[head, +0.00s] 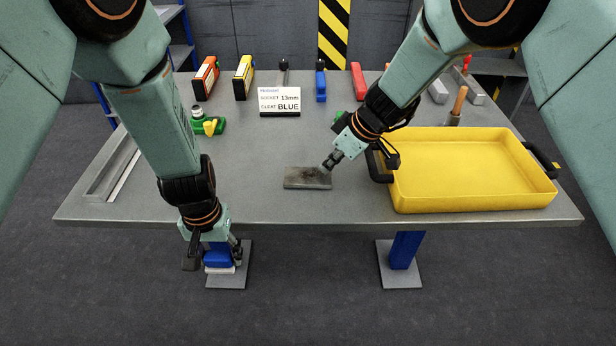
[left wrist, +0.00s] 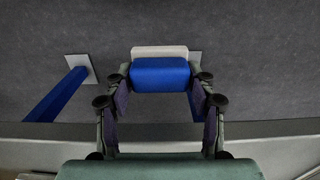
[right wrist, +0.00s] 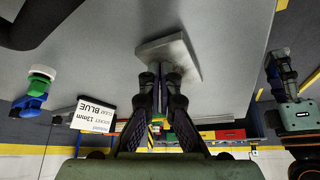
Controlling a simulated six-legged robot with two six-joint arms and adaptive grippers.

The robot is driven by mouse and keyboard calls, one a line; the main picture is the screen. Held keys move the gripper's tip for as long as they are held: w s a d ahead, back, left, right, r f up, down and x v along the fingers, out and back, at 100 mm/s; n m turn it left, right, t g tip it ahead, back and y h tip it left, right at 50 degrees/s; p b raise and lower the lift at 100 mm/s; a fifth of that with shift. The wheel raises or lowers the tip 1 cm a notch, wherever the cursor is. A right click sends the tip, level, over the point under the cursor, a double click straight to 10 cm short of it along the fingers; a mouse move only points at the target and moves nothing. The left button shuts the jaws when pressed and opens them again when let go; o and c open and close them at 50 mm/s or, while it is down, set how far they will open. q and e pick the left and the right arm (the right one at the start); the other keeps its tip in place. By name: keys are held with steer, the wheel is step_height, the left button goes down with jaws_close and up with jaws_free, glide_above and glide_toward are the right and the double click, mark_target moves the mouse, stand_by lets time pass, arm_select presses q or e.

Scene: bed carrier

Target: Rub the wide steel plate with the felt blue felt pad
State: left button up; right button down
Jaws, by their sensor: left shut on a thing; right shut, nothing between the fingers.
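The wide steel plate (head: 300,184), grey with a brownish stain, lies flat near the front middle of the table. It also shows in the right wrist view (right wrist: 185,58). My right gripper (head: 328,166) is shut and empty, its tips at the plate's right end; whether they press on it I cannot tell. My left gripper (head: 215,258) is shut on the blue felt pad (left wrist: 160,76), a blue block with a whitish layer (left wrist: 158,51) on its far side. It holds the pad in front of the table's front edge, with floor behind it.
A large yellow tray (head: 475,206) with black handles stands right of the plate. A metal frame (head: 100,180) lies at the left.

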arm_select(q)
steer(key=shift+f+b, duration=0.5)
steer(key=shift+f, duration=0.05)
arm_select(e)
steer(key=shift+f, duration=0.6)
steer(key=shift+r, duration=0.1)
